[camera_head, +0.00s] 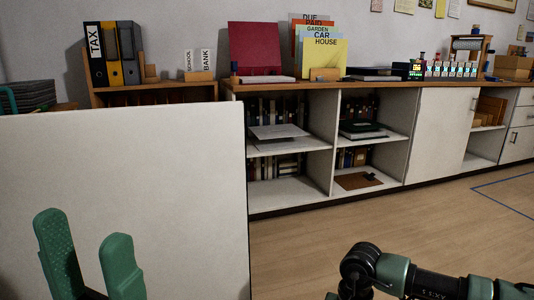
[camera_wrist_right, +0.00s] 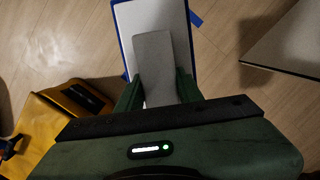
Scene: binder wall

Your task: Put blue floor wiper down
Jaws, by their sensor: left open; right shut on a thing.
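In the right wrist view, my right gripper (camera_wrist_right: 158,88) is shut on a flat grey piece (camera_wrist_right: 154,55), with a dark green finger on each side of it. Beyond the grey piece is a white panel with blue edges (camera_wrist_right: 150,14), which looks like the blue floor wiper; its far end is cut off by the frame. I cannot tell whether it touches the floor. In the head view, the right arm (camera_head: 400,274) enters at the lower right and its gripper is out of frame. My left gripper (camera_head: 84,238) is open and empty at the lower left, before a white panel.
The large white panel (camera_head: 130,170) fills the left of the head view. Low shelves (camera_head: 290,190) with books and folders run along the wall. Wood floor (camera_head: 320,245) is clear in front. A yellow object (camera_wrist_right: 45,125) lies left in the wrist view; a pale panel (camera_wrist_right: 290,45) is at right.

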